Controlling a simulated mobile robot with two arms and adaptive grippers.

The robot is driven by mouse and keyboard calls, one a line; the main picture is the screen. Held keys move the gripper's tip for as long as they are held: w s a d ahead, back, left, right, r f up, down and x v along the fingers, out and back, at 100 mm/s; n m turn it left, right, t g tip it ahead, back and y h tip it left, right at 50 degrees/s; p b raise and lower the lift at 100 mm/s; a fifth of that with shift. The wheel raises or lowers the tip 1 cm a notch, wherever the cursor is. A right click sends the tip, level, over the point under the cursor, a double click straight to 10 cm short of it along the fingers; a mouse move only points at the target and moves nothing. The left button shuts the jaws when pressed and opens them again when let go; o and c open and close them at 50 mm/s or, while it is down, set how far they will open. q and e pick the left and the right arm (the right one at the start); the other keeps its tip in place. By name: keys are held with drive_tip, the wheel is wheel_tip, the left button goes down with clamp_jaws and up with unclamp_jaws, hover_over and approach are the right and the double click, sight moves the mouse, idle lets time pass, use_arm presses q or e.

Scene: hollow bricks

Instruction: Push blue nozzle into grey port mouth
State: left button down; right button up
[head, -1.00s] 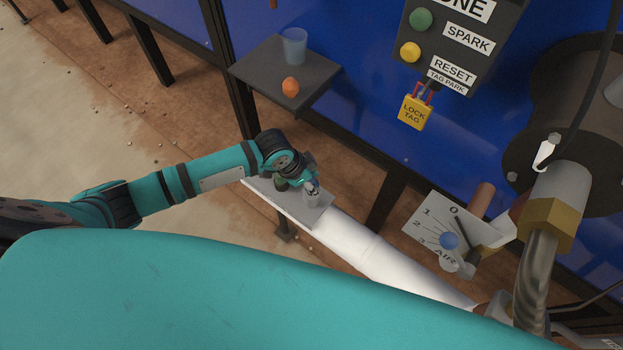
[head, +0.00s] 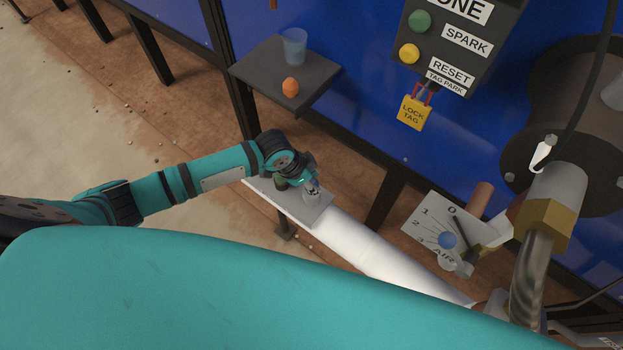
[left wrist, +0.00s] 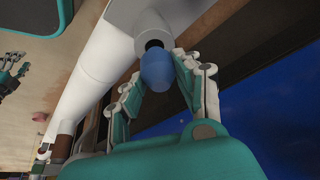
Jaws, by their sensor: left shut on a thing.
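My left gripper (left wrist: 160,82) is shut on the blue nozzle (left wrist: 157,68), a rounded blue piece between its two fingers. In the left wrist view, the pale grey port mouth (left wrist: 153,43) is just beyond the nozzle, its dark opening partly covered by it. I cannot tell whether the nozzle tip is inside the opening or just in front of it. In the head view my left gripper (head: 313,189) is over the grey plate, and the nozzle is mostly hidden. What looks like my right gripper (left wrist: 14,62) shows small at the left edge of the left wrist view.
A grey plate (head: 268,194) lies below the left gripper, beside a thick white pipe (head: 360,252). A dark shelf (head: 262,68) holds a blue cup (head: 294,47) and an orange lump (head: 290,88). An air dial (head: 432,222) and brass-fitted hose (head: 545,217) are at right.

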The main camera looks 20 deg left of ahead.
use_arm(q)
drive_tip(key=shift+f+b, duration=0.75)
drive_tip(key=shift+f, duration=0.5)
drive_tip(key=c, duration=0.8)
unclamp_jaws()
drive_tip(key=shift+c, duration=0.2)
drive_tip(key=v, duration=1.2)
drive_tip(key=shift+s, duration=0.1)
